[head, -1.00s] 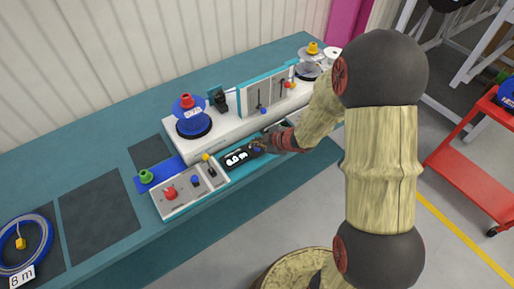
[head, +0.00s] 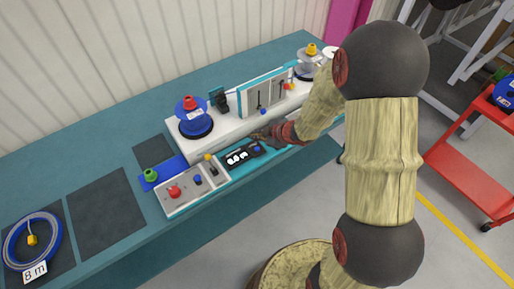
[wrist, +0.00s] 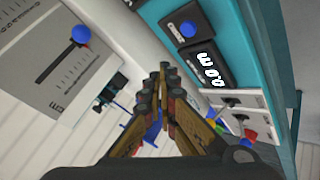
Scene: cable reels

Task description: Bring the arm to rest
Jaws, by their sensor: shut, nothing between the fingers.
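My gripper (head: 260,134) is over the front edge of the white machine on the teal bench, just behind the black display unit. It is empty, and in the wrist view its fingertips (wrist: 167,78) are together. My arm reaches in from the right, bent at the elbow, and hides part of the bench. The display (wrist: 207,70) reads 0.0 m in the wrist view, with a blue button (wrist: 188,28) beside it. I see no contact between the fingers and the machine, but the head view leaves the gap unclear.
A blue reel (head: 191,109) stands on the white machine (head: 217,137). An upright panel with levers (head: 262,92) is just behind my gripper. A control box (head: 190,190) is at the front. A blue coil (head: 12,243) tagged 8 m lies at left. A red cart (head: 455,165) stands at right.

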